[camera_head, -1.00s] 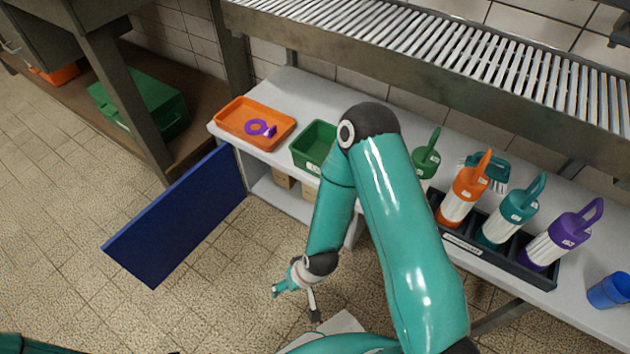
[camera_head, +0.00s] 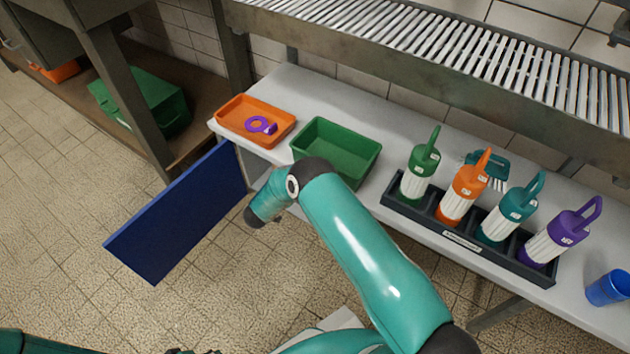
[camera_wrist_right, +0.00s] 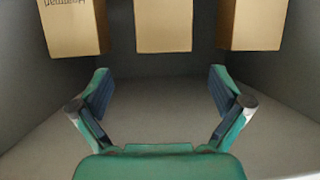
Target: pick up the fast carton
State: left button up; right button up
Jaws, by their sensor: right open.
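Three brown cartons show at the top of the right wrist view: a left carton (camera_wrist_right: 75,28), a middle carton (camera_wrist_right: 163,25) and a right carton (camera_wrist_right: 253,24). The left one carries upside-down dark print that I cannot read surely. No print shows on the other two, so I cannot tell which is the fast carton. My right gripper (camera_wrist_right: 158,88) is open and empty, with its fingers spread short of the cartons, towards the middle one. In the head view my right arm reaches to the lower compartment under the table and its gripper is hidden. My left gripper is not in view.
Grey compartment walls stand on both sides in the wrist view. A blue door (camera_head: 180,215) stands open left of the compartment. On the table (camera_head: 375,115) are an orange tray (camera_head: 228,110), a green bin (camera_head: 345,168) and a black rack (camera_head: 425,222) of bottles.

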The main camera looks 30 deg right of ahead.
jog(key=b+x, duration=0.5)
jog(key=x, duration=0.6)
jog(key=shift+w+f, duration=0.2)
jog(key=shift+w, duration=0.05)
jog(key=shift+c, duration=0.2)
jog(key=c, duration=1.6)
